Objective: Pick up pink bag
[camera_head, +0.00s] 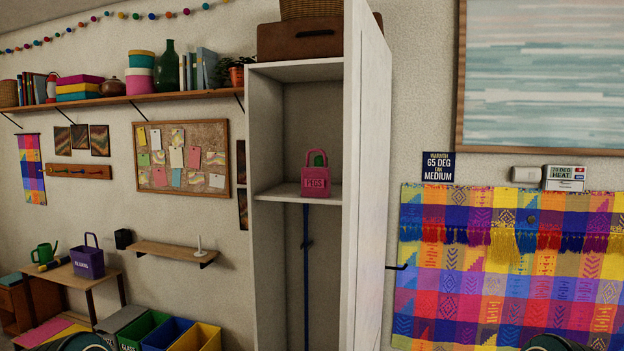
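The pink bag (316,184) stands upright on the middle shelf (275,193) of a tall, open white cabinet. It has a looped handle and a label that seems to read "PEGS". Something green shows inside the handle loop. Nothing stands in front of the bag. Neither of my grippers can be made out; only dark rounded parts, which seem to be mine, show at the bottom edge on the left and right.
The cabinet's side wall (370,190) rises right of the bag, and a blue pole (306,270) stands below the shelf. A purple basket (87,262) sits on a small table at left. Colored bins (167,335) stand on the floor at lower left.

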